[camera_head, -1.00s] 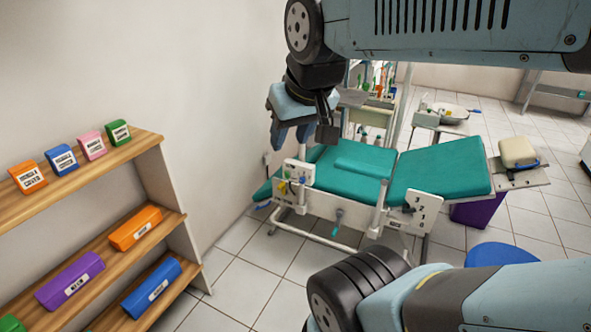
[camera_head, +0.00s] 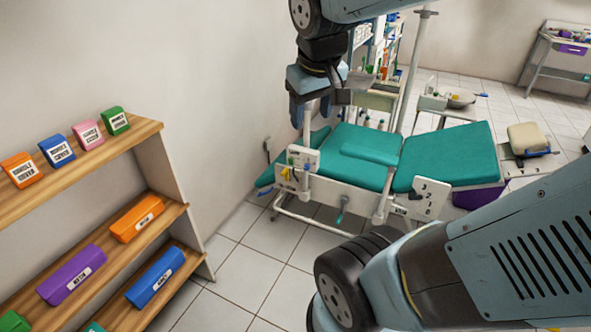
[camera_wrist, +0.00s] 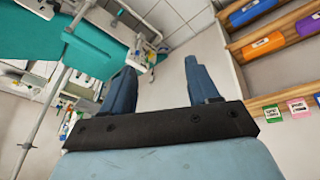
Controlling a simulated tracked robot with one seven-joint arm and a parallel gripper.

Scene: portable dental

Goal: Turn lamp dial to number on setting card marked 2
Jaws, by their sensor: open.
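My gripper (camera_head: 308,112) hangs in the air above the left end of the teal dental chair (camera_head: 365,155), open and empty. In the wrist view its two blue fingers stand wide apart with nothing between them (camera_wrist: 163,72). A white plate with black digits (camera_head: 425,194) is on the chair's near side, right of middle; the digits are too small to read surely. A white panel with small coloured parts (camera_head: 299,163) is at the chair's left end, below the gripper. I cannot make out which part is the lamp dial, or a setting card marked 2.
A wooden shelf (camera_head: 150,218) at the left holds several coloured, labelled boxes, among them an orange one (camera_head: 20,171) and a purple one (camera_head: 71,278). A wall runs behind it. A white pole (camera_head: 412,75) rises behind the chair. Tiled floor (camera_head: 246,268) is clear between shelf and chair.

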